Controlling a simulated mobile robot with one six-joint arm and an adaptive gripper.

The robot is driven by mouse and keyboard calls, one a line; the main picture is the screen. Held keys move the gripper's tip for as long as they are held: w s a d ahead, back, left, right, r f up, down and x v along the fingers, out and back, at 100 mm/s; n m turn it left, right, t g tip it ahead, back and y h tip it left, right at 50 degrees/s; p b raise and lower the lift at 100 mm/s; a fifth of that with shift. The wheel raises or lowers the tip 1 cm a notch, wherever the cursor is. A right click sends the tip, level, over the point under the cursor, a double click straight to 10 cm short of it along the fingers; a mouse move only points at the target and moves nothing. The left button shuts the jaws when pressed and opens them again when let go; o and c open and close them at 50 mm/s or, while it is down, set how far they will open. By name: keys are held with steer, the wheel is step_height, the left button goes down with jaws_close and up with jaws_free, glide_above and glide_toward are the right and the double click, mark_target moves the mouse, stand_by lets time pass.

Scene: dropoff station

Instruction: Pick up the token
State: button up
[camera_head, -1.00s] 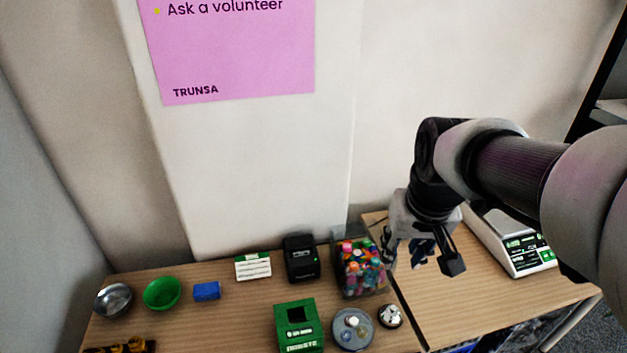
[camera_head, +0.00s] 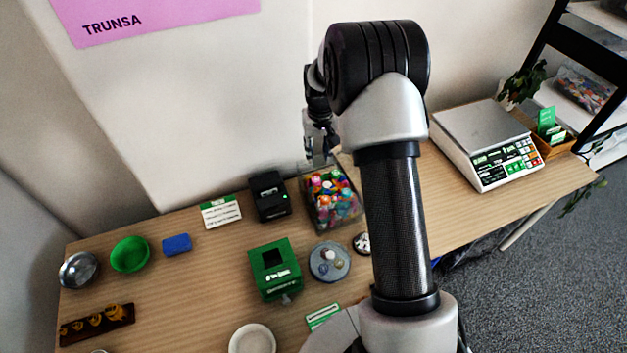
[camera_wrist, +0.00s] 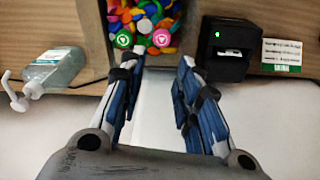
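Many coloured tokens (camera_head: 328,190) fill a clear bin (camera_head: 342,224) at the back of the table. In the wrist view, a green token (camera_wrist: 123,40) and a red-pink token (camera_wrist: 161,38), both with white marks, lie at the bin's near edge. I cannot tell which token is meant. My gripper (camera_wrist: 161,68) is open, with nothing between its blue-padded fingers; the fingertips appear just short of the bin's edge. In the head view my gripper (camera_head: 320,150) is by the back of the bin, partly hidden by my arm.
A black printer (camera_head: 270,196) and a white card (camera_head: 221,211) stand left of the bin. A green box (camera_head: 275,270) and a round grey dish (camera_head: 330,262) with small pieces are in front. A pump bottle (camera_wrist: 55,70) shows in the wrist view. A scale (camera_head: 485,145) stands right.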

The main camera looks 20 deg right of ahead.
steer(key=b, duration=0.2)
glide_above(316, 179)
steer(key=f, duration=0.8)
steer(key=shift+s, duration=0.2)
step_height(316, 179, down, 5)
steer(key=shift+f+b, duration=0.2)
steer(key=shift+b, duration=0.55)
steer(key=shift+r, duration=0.1)
steer(key=shift+c, duration=0.6)
steer(key=shift+c, duration=1.2)
